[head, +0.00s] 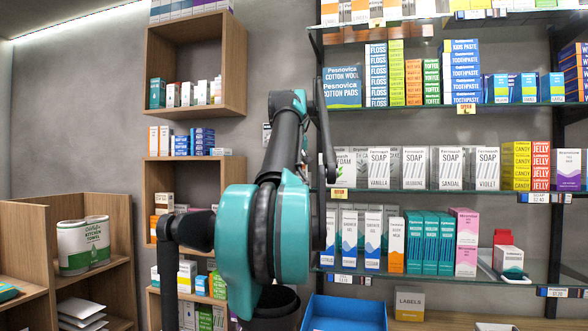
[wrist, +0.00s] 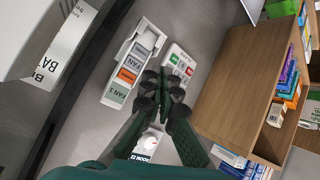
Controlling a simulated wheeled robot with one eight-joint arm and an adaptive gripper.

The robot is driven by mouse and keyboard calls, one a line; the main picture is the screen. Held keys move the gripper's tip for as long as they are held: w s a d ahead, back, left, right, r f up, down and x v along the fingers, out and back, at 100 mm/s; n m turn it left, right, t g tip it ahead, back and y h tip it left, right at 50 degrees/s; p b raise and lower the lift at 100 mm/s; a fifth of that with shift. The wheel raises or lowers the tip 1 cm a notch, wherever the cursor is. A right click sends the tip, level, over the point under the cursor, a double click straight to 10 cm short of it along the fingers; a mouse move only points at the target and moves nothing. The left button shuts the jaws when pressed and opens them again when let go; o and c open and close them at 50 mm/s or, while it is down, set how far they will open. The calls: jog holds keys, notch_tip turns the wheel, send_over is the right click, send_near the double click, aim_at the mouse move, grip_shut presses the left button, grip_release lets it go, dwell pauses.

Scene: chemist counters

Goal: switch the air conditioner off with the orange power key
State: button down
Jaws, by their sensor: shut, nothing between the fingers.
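In the wrist view my gripper (wrist: 165,78) is shut and empty, its dark green fingers pointing up toward a grey wall. Just left of the fingertips is a white wall panel (wrist: 148,30) with a grey key, an orange key (wrist: 127,75) and a pale green part; "FAN 1" is readable. A second white panel (wrist: 183,60) with small red and green keys is just behind and right of the fingertips, partly covered by them. I cannot tell whether the fingers touch either panel. I cannot make out the air conditioner. In the head view my arm hides the gripper.
A white panel with a round knob (wrist: 150,143) sits below the fingers, partly covered. A wooden wall box (wrist: 235,95) with small packs is close on the right. In the head view, glass shelves (head: 430,190) of boxes stand right, and a blue bin (head: 345,312) below.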

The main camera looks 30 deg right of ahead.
jog(key=shift+w, duration=0.1)
dwell(0.3)
jog(key=w+d, duration=0.5)
jog(key=d, duration=0.1)
jog(key=shift+w+d, duration=0.35)
jog(key=shift+w, duration=0.1)
dwell(1.4)
jog(key=shift+w+d, duration=0.2)
jog(key=shift+d, duration=0.1)
